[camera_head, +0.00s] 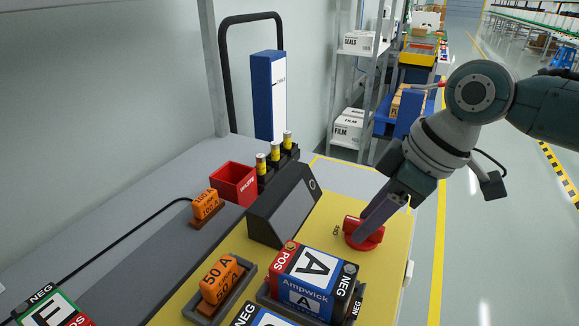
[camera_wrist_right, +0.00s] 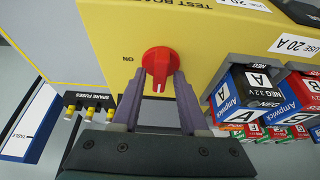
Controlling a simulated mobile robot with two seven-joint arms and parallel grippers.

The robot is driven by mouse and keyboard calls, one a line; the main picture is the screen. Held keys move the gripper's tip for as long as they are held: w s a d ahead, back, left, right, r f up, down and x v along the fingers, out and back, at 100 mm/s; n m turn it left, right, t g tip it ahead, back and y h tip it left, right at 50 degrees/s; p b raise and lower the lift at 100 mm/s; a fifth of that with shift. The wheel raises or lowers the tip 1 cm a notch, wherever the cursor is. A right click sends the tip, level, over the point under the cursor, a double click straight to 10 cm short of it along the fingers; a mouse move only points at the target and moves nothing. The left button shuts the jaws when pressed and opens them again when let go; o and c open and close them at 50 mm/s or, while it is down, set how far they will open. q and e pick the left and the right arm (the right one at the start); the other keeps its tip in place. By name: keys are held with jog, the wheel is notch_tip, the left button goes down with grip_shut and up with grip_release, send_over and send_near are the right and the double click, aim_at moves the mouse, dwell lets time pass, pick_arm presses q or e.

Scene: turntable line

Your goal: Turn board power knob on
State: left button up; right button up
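The red power knob (camera_head: 364,232) sits on the yellow test board (camera_head: 330,212), right of the dark sloped box. In the right wrist view the knob (camera_wrist_right: 160,62) is near the middle, with a white mark on its raised grip and a small label reading ON to its left. A small label beside the knob in the head view looks like OFF. My right gripper (camera_head: 368,226) is at the knob. In the wrist view its two purple fingers (camera_wrist_right: 160,84) are apart, one on each side of the knob's grip; contact is unclear. My left gripper is out of view.
The dark sloped box (camera_head: 283,207) stands left of the knob. An Ampwick battery (camera_head: 312,282) and an orange 50 A fuse (camera_head: 220,281) sit in front. A red bin (camera_head: 233,183) and spare fuses (camera_head: 274,160) are behind. The floor right of the board is clear.

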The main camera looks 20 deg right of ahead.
grip_shut()
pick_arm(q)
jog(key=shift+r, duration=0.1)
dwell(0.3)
